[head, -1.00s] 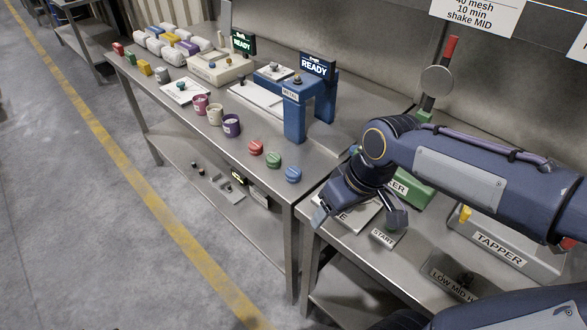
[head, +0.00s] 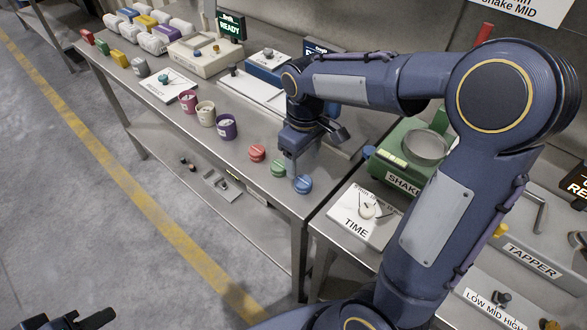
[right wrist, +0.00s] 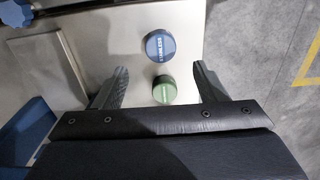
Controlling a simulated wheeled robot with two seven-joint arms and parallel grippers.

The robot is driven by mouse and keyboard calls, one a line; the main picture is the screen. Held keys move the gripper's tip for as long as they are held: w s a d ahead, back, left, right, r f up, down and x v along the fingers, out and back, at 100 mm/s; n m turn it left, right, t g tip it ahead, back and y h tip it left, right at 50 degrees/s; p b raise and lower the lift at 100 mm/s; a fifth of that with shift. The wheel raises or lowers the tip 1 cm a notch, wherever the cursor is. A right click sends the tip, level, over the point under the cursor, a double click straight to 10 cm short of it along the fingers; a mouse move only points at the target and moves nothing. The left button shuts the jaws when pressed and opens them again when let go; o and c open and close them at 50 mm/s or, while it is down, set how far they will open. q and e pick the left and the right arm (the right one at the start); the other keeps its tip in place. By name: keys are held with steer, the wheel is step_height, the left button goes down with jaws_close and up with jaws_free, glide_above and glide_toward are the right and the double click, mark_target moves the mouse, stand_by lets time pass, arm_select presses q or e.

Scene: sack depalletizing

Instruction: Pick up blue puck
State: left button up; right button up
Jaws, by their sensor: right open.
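The blue puck (head: 303,184) lies flat near the front corner of the steel table, at the near end of a row of pucks. In the right wrist view the blue puck (right wrist: 160,45) shows lettering on its top. My right gripper (head: 314,148) is open above the row, empty. In the right wrist view its fingers (right wrist: 160,74) stand wide apart, with the blue puck just beyond the tips and the green puck between them in the picture. My left gripper (head: 78,322) only partly shows at the bottom left, and its jaw state is unclear.
The green puck (head: 278,168) sits close to the blue one, with the red puck (head: 257,153) beyond. Cups, including a purple cup (head: 227,127), stand farther left. A green shaker (head: 410,150) and a TIME panel (head: 362,213) are on the adjoining table to the right.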

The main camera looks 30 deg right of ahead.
mark_target(303, 181)
step_height(303, 181, down, 8)
steer(key=shift+s+r, duration=0.15)
stand_by(0.3)
steer(key=shift+c, duration=0.2)
steer(key=c, duration=1)
steer(key=shift+r, duration=0.2)
